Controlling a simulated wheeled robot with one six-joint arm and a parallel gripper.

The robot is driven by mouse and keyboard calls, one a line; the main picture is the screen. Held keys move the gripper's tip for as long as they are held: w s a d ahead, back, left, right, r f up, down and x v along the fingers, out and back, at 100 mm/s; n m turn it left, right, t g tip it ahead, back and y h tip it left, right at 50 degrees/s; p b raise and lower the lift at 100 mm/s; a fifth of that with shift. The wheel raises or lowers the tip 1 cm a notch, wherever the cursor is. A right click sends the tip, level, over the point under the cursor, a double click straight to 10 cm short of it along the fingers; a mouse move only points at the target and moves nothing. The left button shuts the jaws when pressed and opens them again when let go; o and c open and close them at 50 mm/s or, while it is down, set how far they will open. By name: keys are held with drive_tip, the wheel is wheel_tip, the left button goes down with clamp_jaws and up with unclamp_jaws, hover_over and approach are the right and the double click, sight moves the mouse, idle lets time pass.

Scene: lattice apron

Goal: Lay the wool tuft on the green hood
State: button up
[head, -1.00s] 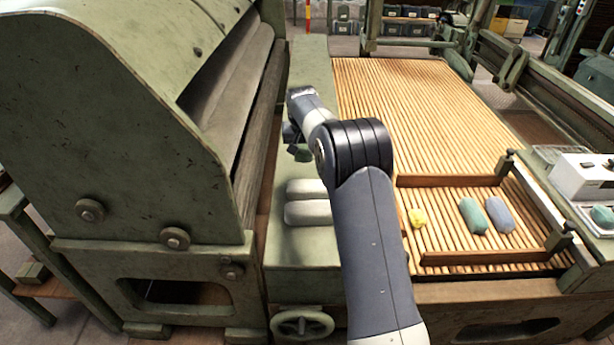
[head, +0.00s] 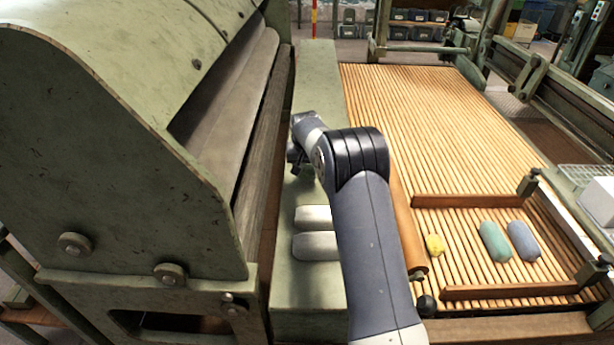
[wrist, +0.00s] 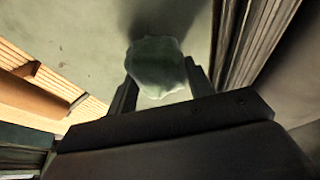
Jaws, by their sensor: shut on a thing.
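My gripper (wrist: 160,88) is shut on a pale grey-green wool tuft (wrist: 158,66), which shows between the two dark fingers in the wrist view. In the head view my gripper (head: 296,158) is over the long flat green surface between the big machine and the slatted bed; the tuft is mostly hidden there. The curved green hood (head: 130,75) of the big machine fills the left of the head view. The gripper is to the right of it and apart from it. In the wrist view a green surface lies beyond the tuft.
Two pale grey rolls (head: 318,246) lie on the flat green surface (head: 312,90) below my gripper. Dark rollers (head: 235,120) lie beside the hood.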

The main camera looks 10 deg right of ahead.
sight(307, 174)
drive_tip(key=shift+f, duration=1.55)
drive_tip(key=shift+f, duration=0.15)
drive_tip(key=o, duration=0.9)
drive_tip(key=shift+o, duration=0.2)
drive_tip(key=shift+r, duration=0.3)
drive_tip(key=v, duration=1.1)
drive_tip(key=shift+r+p, duration=0.3)
drive_tip(key=shift+r, duration=0.05)
drive_tip(key=shift+s+a, duration=0.1)
